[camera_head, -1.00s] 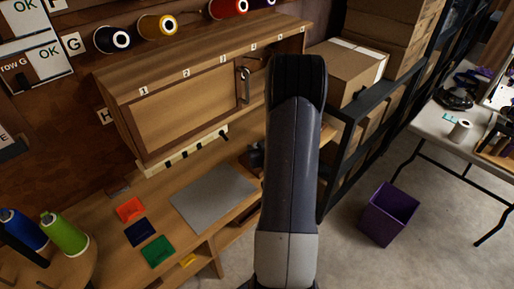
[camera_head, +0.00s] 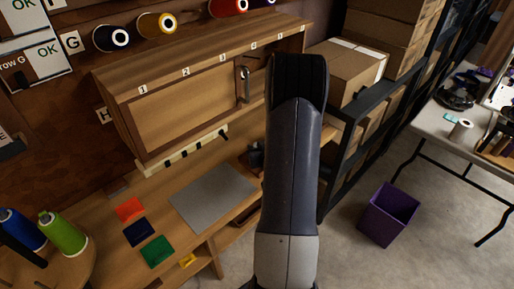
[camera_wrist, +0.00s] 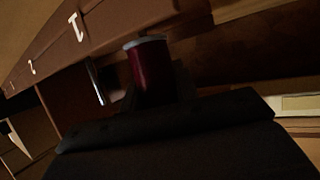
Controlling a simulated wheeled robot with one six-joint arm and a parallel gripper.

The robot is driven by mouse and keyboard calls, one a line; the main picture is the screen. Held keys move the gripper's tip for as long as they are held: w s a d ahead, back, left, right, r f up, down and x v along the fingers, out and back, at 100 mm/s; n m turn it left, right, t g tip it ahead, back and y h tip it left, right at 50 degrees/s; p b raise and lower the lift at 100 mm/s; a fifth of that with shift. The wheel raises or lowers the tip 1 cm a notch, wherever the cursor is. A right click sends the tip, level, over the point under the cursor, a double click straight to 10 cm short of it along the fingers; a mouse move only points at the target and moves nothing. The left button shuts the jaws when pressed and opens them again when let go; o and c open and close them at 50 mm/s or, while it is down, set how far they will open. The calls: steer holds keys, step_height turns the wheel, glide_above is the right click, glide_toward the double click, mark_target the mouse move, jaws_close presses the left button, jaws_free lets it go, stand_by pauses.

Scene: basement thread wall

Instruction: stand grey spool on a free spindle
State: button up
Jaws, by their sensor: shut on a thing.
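My gripper (camera_wrist: 155,90) is shut on a dark red cylinder with a pale grey rim (camera_wrist: 152,70), which looks like a thread spool, in the dim wrist view. In the head view my arm hides the fingers. A small pale grey spool (camera_head: 460,131) stands on the white table at the right, apart from my arm. A round wooden stand (camera_head: 78,268) at the lower left carries a blue spool (camera_head: 22,228) and a green spool (camera_head: 63,234). I cannot clearly tell a free spindle there.
A wooden cabinet (camera_head: 190,105) with a metal handle (camera_head: 244,84) stands on the bench; the handle also shows in the wrist view (camera_wrist: 96,82). Black (camera_head: 111,39) and orange (camera_head: 157,26) spools hang on the wall. A purple bin (camera_head: 389,214) is on the floor. A grey mat (camera_head: 212,196) lies bare.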

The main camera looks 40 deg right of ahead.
steer(key=shift+f, duration=0.3)
steer(key=o, duration=1)
steer(key=b+v, duration=0.1)
steer(key=v, duration=0.9)
steer(key=shift+s+r, duration=0.2)
steer(key=shift+s, duration=0.15)
steer(key=shift+w, duration=0.1)
